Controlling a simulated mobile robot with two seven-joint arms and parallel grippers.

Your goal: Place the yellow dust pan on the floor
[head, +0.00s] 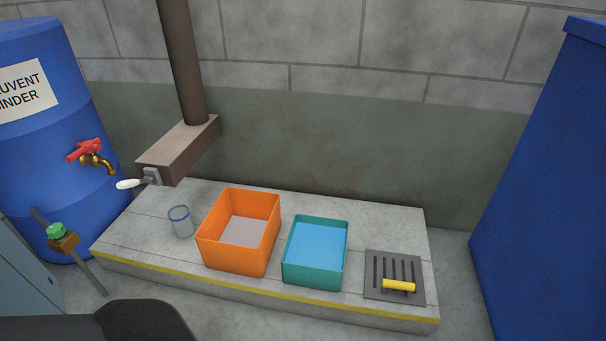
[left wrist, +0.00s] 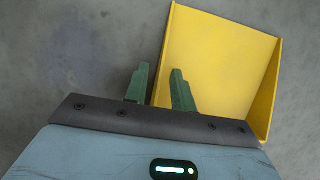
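The yellow dust pan (left wrist: 218,65) shows in the left wrist view, upper right, with its flat inside and raised side walls facing the camera. Grey floor lies around it. My left gripper (left wrist: 160,82) has two green fingers standing apart, with the pan's left edge passing between them. The right finger overlaps the pan's inside; the left finger is just outside its edge. I see no clear grip on the edge. Whether the pan rests on the floor or is above it, I cannot tell. The pan is not visible in the head view. My right gripper is not in view.
A low concrete platform (head: 160,252) holds a glass jar (head: 181,222), an orange bin (head: 235,253), a teal bin (head: 312,277) and a slotted dark plate (head: 374,290) with a yellow cylinder (head: 398,286). A blue drum (head: 40,120) stands left, a blue cabinet (head: 545,190) right.

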